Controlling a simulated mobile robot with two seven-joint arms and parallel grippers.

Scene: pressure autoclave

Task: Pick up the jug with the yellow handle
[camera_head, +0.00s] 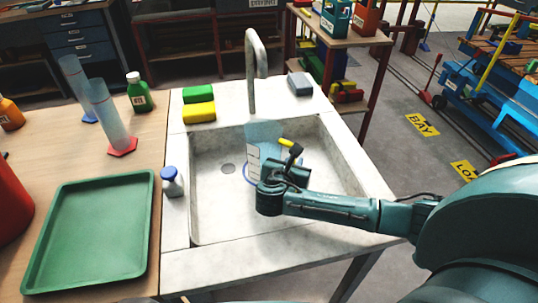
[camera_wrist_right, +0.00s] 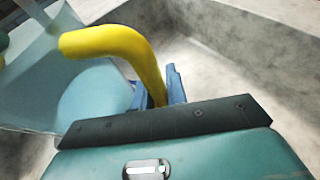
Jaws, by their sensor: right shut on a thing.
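The jug (camera_head: 262,135) is clear and bluish with a yellow handle (camera_head: 287,142). It is in the sink, below the tap, and my right gripper partly hides it in the head view. My right gripper (camera_head: 292,160) reaches into the sink from the right. In the right wrist view the yellow handle (camera_wrist_right: 120,45) runs down between the blue fingers (camera_wrist_right: 160,88), which are shut on it. The jug body (camera_wrist_right: 85,95) fills the left of that view and looks tilted there. I cannot tell whether the jug's base touches the sink floor. My left gripper is not in view.
The sink (camera_head: 215,215) has a tall tap (camera_head: 252,75) behind the jug. Green and yellow sponges (camera_head: 199,112) and a grey block (camera_head: 300,84) lie on its back rim. A blue-capped bottle (camera_head: 172,182) stands on the left rim. A green tray (camera_head: 90,235) lies on the table left.

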